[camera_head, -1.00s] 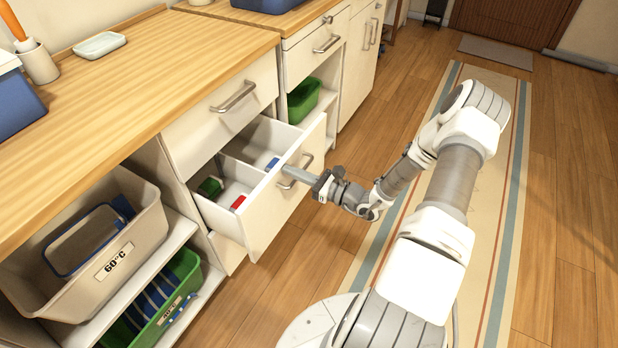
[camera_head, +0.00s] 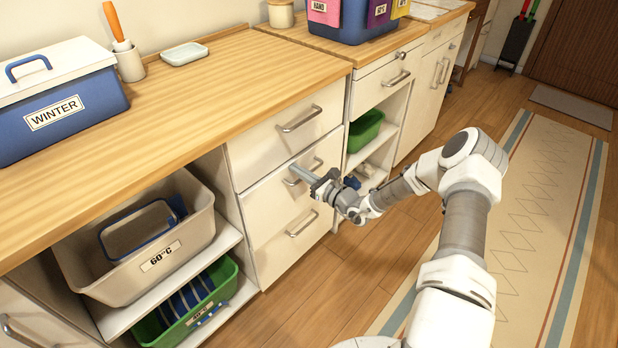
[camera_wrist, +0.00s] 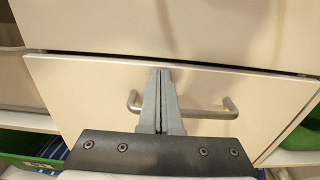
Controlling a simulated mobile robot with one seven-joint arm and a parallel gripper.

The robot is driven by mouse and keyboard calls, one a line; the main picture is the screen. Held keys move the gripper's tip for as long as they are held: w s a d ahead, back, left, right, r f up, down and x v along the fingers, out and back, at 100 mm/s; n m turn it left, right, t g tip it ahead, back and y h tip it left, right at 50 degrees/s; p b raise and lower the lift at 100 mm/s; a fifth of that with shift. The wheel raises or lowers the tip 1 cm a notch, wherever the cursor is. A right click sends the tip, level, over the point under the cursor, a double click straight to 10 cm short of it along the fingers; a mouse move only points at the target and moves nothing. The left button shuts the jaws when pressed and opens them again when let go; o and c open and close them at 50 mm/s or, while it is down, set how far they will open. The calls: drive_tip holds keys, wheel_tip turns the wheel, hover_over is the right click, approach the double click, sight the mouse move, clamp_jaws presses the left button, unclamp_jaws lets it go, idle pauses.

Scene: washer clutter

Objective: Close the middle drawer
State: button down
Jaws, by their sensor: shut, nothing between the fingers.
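The middle drawer (camera_head: 268,202) is the centre one of a stack of three cream drawers. In the head view its front looks flush, or nearly flush, with the drawers above and below. In the wrist view its front (camera_wrist: 85,95) fills the middle, with a dark gap along its top edge. Its metal bar handle (camera_head: 310,172) shows in the head view and also in the wrist view (camera_wrist: 205,113). My gripper (camera_head: 296,170) is shut and empty. Its fingertips (camera_wrist: 160,75) are at the drawer front near the top edge, over the handle; I cannot tell whether they touch.
The top drawer (camera_head: 285,130) and bottom drawer (camera_head: 290,245) look shut. Left of the stack, a beige basket (camera_head: 160,262) and a green basket (camera_head: 195,310) stand on open shelves. A green bin (camera_head: 366,130) is on the right. The floor beside the rug (camera_head: 530,215) is clear.

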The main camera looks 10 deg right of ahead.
drive_tip(key=shift+x, duration=0.75)
drive_tip(key=shift+w+a+r, duration=0.1)
drive_tip(key=shift+r, duration=0.15)
